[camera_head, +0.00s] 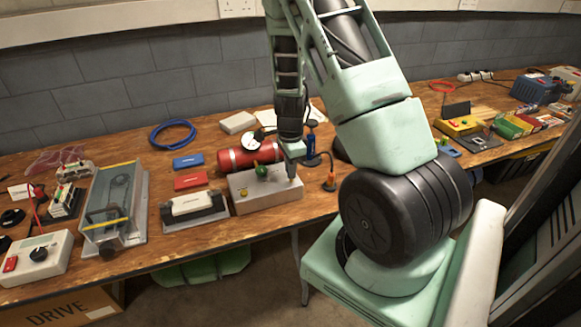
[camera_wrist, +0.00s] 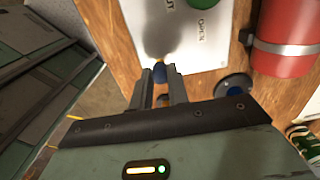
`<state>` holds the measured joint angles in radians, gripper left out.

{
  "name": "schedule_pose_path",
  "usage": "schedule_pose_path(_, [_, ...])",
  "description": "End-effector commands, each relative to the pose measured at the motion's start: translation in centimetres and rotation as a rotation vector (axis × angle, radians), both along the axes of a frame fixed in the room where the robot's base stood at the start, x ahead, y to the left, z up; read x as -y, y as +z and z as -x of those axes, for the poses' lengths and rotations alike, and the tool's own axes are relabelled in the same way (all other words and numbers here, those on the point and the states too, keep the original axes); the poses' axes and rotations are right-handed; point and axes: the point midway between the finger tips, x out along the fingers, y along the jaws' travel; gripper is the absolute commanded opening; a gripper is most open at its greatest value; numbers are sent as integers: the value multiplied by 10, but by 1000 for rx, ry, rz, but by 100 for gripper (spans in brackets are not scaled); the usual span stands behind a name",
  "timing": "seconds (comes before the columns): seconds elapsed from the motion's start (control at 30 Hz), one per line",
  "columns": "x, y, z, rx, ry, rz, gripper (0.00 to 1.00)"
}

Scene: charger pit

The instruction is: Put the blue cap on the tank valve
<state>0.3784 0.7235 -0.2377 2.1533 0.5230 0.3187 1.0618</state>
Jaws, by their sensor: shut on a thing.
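My gripper (camera_wrist: 159,71) is shut on the blue cap (camera_wrist: 160,75), which shows as a small blue piece between the fingertips in the wrist view. A small yellowish tip shows just beyond the cap; I cannot tell whether they touch. In the head view my gripper (camera_head: 291,176) points down over the right end of a pale box (camera_head: 268,199), and the cap cannot be made out. The box has a green knob (camera_head: 262,172) and a small yellow fitting. Its lettered top (camera_wrist: 190,40) fills the upper middle of the wrist view. The red tank (camera_head: 234,158) lies behind the box.
A blue pump-like device (camera_head: 310,140) and an orange-based part (camera_head: 330,182) stand right of the gripper. A black-and-white holder (camera_head: 195,205) stands left of the box. A blue cable coil (camera_head: 172,134) lies farther back. Bare wood shows around the coil.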

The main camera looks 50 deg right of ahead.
Motion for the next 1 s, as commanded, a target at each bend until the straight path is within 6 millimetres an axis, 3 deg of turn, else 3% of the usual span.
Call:
schedule_pose_path(0.67, [0, -14, 0, 0, 0, 0, 0])
schedule_pose_path(0.7, [0, -13, 0, 0, 0, 0, 22])
schedule_pose_path(0.77, [0, -13, 0, 0, 0, 0, 39])
schedule_pose_path(1.0, [0, -13, 0, 0, 0, 0, 42])
